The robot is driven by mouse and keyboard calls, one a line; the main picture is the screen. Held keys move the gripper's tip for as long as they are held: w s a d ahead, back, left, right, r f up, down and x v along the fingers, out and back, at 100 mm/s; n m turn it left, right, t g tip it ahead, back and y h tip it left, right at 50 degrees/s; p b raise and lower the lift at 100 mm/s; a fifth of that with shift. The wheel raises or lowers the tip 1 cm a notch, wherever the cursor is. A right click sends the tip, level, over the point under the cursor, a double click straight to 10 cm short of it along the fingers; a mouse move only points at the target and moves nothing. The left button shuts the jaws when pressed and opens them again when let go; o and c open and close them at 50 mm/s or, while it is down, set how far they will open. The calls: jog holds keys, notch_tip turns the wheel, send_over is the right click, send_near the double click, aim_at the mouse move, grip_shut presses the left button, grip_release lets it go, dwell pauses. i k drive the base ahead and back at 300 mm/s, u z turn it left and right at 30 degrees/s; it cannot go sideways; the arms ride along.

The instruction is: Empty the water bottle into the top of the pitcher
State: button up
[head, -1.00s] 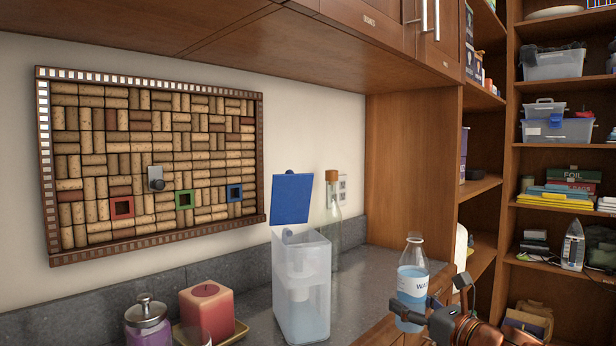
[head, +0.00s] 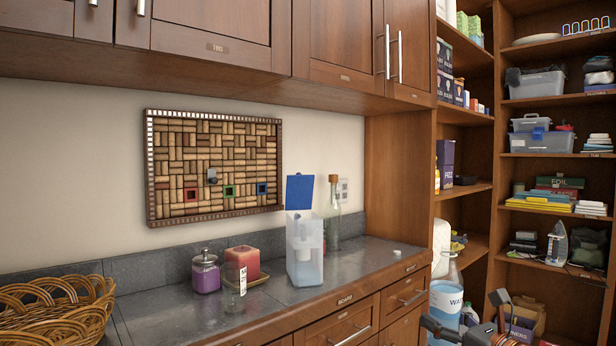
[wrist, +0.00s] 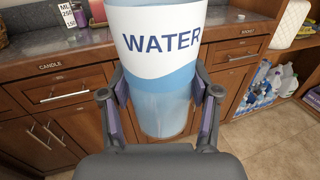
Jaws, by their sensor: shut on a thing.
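The water bottle (head: 446,297) is clear with a white and blue WATER label, and it stands upright in my gripper. In the wrist view the bottle (wrist: 160,45) fills the middle, with my gripper's (wrist: 163,100) two fingers pressed on its sides. In the head view only part of my gripper (head: 440,328) shows at the lower right. The pitcher (head: 304,262) is a translucent white container on the counter, with its blue lid (head: 300,192) raised open at the back. The bottle is right of the pitcher, in front of the counter and apart from it.
On the counter (head: 190,320) are a purple jar (head: 206,272), a red candle (head: 242,262), a clear glass (head: 233,278), a corked bottle (head: 333,215), a small white cap (head: 397,252) and a wicker basket (head: 50,312). Open shelves stand at the right. The counter right of the pitcher is mostly clear.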

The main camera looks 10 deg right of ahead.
aim_at(304, 229)
jog(key=z, duration=1.4)
jog(key=i, duration=1.3)
jog(key=u, duration=2.05)
